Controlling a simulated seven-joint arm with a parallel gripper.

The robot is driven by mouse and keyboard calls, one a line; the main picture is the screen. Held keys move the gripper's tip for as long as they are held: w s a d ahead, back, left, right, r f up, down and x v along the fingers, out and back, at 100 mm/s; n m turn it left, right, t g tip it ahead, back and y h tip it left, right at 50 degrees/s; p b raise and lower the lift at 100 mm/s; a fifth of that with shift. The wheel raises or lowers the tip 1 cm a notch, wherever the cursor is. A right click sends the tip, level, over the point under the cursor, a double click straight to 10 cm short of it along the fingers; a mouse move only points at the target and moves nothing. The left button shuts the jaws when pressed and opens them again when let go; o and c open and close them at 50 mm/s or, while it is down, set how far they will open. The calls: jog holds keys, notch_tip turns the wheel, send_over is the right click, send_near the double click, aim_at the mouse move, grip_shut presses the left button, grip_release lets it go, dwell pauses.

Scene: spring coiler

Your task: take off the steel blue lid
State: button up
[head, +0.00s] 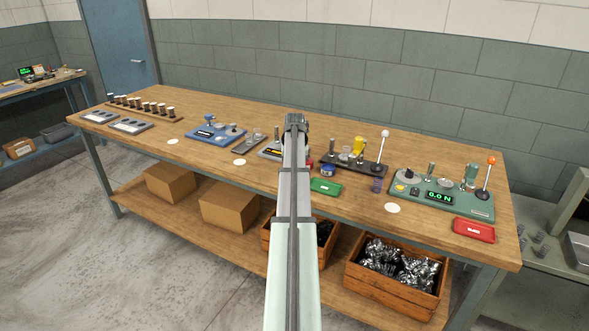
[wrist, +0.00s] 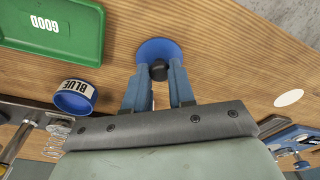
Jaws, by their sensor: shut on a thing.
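A round blue lid (wrist: 150,50) with a black knob shows in the wrist view, at the top middle. My gripper (wrist: 160,72) is shut on the knob, one blue finger on each side. The lid is apart from a small blue pot (wrist: 75,100) labelled BLUE, at its lower left in that view. Whether the lid touches the table or hangs above it I cannot tell. In the head view the pot (head: 328,171) stands by the green tray; my arm hides the gripper and lid there.
The green GOOD tray (wrist: 75,58) lies close by the pot. A dark fixture (head: 372,170) with a white-knobbed lever and a blue fixture (head: 213,134) stand along the wooden bench (head: 365,228). A red tray (head: 474,230) is at the right. Bare wood surrounds the lid.

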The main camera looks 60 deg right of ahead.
jog(key=o, duration=0.9)
jog(key=shift+o, duration=0.3)
jog(key=shift+o, duration=1.2)
jog(key=shift+r, duration=0.15)
jog(key=shift+r, duration=3.85)
